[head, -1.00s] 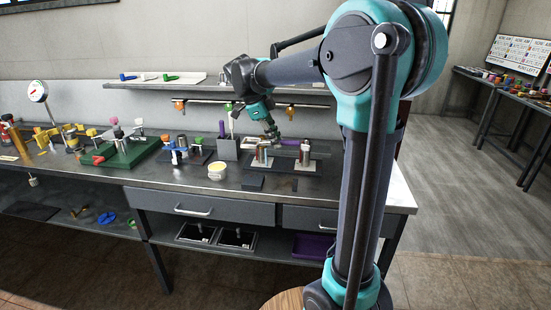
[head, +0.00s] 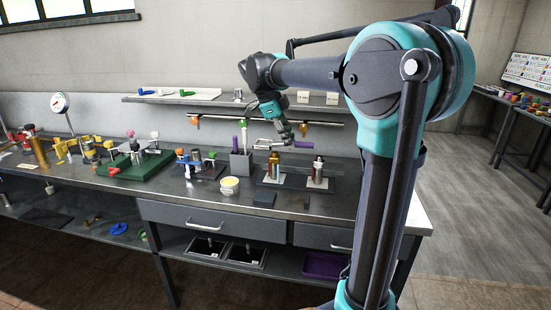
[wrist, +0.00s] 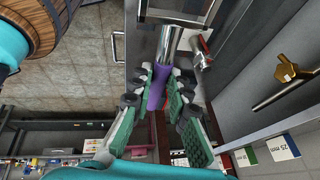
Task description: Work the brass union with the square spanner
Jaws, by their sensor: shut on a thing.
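My gripper (head: 289,138) is shut on the purple handle (wrist: 157,89) of a spanner, which shows between its green-padded fingers (wrist: 160,100) in the wrist view. The spanner's grey metal end (head: 268,144) points left in the head view, above the fittings. In the wrist view its bright shaft (wrist: 171,42) runs up from the handle. Two upright fittings stand on a dark plate. The left one has a brass-coloured top (head: 273,160) and may be the brass union. The spanner appears apart from both. The shape of its jaw is unclear.
A grey caddy (head: 241,165) with a purple and a green tool stands left of the fittings. A pale yellow tub (head: 229,186) sits in front. A tool rail (head: 215,117) and shelf (head: 222,100) are behind. A brass-coloured tool (wrist: 287,78) shows close by in the wrist view.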

